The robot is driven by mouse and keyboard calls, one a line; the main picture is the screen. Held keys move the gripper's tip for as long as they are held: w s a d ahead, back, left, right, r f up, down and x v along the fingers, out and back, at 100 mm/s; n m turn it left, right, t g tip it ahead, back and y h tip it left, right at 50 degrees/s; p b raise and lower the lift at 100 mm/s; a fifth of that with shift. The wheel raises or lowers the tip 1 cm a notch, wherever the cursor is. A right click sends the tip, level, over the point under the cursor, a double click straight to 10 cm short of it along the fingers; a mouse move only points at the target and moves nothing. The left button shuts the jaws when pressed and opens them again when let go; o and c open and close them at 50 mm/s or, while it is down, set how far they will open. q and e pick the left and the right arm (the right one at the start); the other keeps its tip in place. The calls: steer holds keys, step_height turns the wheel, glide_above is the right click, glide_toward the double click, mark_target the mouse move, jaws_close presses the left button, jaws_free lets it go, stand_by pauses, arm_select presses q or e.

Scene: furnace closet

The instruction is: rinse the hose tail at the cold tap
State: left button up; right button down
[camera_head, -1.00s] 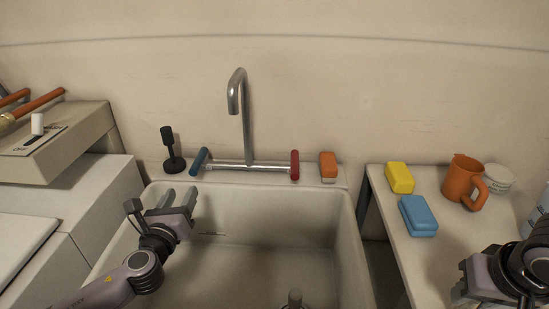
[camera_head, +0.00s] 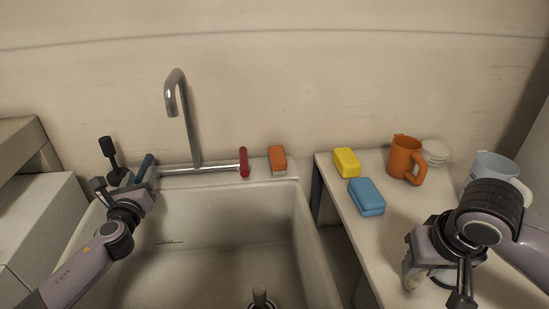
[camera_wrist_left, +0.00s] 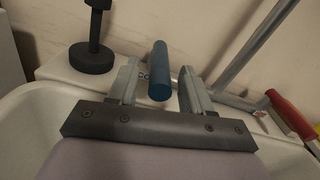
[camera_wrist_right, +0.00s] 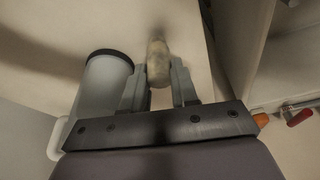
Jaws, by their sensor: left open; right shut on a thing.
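The tap (camera_head: 190,125) is a metal spout on a crossbar behind the sink, with a blue handle (camera_head: 147,166) on the left and a red handle (camera_head: 244,162) on the right. My left gripper (camera_wrist_left: 158,85) is open, with its fingers on either side of the blue handle, which also shows in the left wrist view (camera_wrist_left: 159,68). I cannot tell whether they touch it. My right gripper (camera_wrist_right: 158,88) is shut on a tan, mottled stub, apparently the hose tail (camera_wrist_right: 157,55). It is over the right counter, and the arm hides most of the stub in the head view.
A black-knobbed stand (camera_head: 110,155) is left of the blue handle. The right counter (camera_head: 345,195) holds yellow and blue blocks, an orange mug (camera_head: 404,158) and a pale mug (camera_head: 490,168).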

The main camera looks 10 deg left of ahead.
arm_select(q)
steer(key=shift+w+a, duration=0.1)
steer(key=shift+w, duration=0.45)
